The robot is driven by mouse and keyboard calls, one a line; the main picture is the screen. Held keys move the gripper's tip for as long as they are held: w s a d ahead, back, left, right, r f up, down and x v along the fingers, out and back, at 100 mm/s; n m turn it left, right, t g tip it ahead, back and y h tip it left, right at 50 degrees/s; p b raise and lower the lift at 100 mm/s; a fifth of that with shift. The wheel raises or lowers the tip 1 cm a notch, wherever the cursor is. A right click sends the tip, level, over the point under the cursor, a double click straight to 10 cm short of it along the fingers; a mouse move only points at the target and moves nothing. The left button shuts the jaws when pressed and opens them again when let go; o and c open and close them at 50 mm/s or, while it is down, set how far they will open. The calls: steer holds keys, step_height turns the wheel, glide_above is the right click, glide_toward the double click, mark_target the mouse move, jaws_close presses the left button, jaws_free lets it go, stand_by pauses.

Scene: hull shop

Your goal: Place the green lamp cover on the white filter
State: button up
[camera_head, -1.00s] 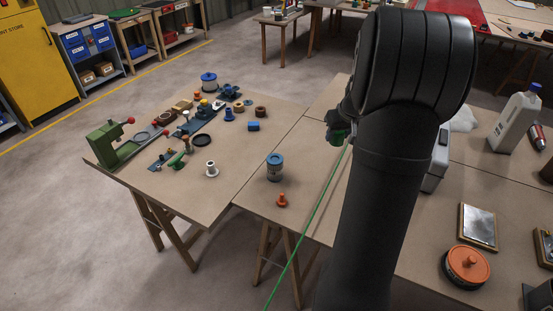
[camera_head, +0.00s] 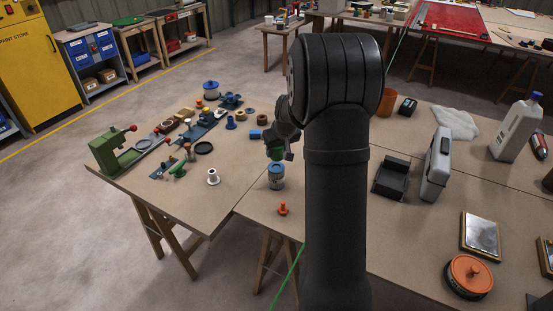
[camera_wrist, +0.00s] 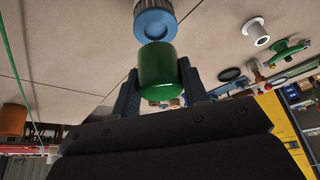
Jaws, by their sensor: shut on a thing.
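The green lamp cover (camera_wrist: 158,72) is a rounded green cup between the two dark fingers of my gripper (camera_wrist: 160,90), which is shut on it. A small white flanged spool (camera_head: 213,177) stands on the left table.
An orange knob-like piece (camera_head: 283,209) stands in front of the canister. A green clamp fixture (camera_head: 112,150) and several small parts crowd the left table. A dark tray (camera_head: 390,180) and a grey case (camera_head: 437,165) stand to the right. A green line crosses the scene.

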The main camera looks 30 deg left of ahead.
mark_target(275, 164)
steer(key=shift+a+f, duration=0.1)
steer(key=shift+f, duration=1.95)
steer(key=shift+f, duration=0.2)
steer(key=o, duration=0.9)
steer(key=shift+o, duration=0.2)
steer(key=shift+r, duration=0.1)
steer(key=v, duration=1.2)
steer(key=shift+r, duration=0.15)
steer(key=shift+a, duration=0.1)
